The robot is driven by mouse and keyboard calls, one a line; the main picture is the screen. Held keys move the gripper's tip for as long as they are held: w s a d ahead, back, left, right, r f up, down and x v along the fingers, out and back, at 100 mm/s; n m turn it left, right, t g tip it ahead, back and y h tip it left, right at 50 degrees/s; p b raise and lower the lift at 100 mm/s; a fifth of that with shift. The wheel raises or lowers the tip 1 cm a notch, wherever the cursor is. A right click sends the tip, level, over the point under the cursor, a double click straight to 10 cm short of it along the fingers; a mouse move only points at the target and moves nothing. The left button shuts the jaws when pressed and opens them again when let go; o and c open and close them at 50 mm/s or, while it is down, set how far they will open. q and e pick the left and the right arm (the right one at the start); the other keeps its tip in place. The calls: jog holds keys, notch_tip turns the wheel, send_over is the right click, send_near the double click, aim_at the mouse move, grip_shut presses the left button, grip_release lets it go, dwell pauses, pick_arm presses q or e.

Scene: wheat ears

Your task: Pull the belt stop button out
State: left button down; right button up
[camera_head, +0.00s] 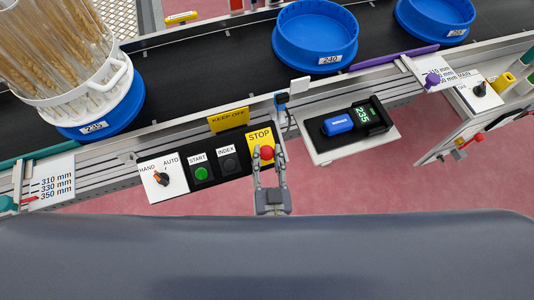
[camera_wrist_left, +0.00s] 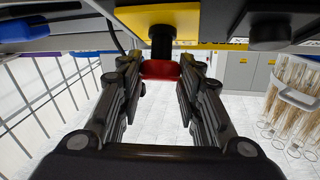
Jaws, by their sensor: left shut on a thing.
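The belt stop button is a red knob (camera_head: 267,152) on a yellow plate marked STOP (camera_head: 259,136), at the right end of the control panel on the belt's near side. My left gripper (camera_head: 269,164) reaches it from the near side, its two fingers on either side of the knob. In the left wrist view the red knob (camera_wrist_left: 160,70) sits between the fingertips of the left gripper (camera_wrist_left: 160,75), with a dark stem (camera_wrist_left: 161,42) above it joining the yellow plate. The left gripper is shut on the knob. My right gripper is not in view.
Left of the stop button are the INDEX button (camera_head: 228,160), green START button (camera_head: 202,173) and HAND/AUTO switch (camera_head: 162,178). A shelf with a scanner-like device and display (camera_head: 370,115) lies to the right. Blue bases (camera_head: 316,40) stand on the black belt (camera_head: 215,75).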

pick_arm(q)
jog(key=c, duration=1.1)
grip_release()
jog(key=shift+r, duration=0.2)
jog(key=shift+s, duration=0.1)
jog(key=shift+s+f, duration=0.15)
jog(key=shift+s, duration=0.1)
jog(key=s, duration=0.7)
jog(key=shift+d, duration=0.35)
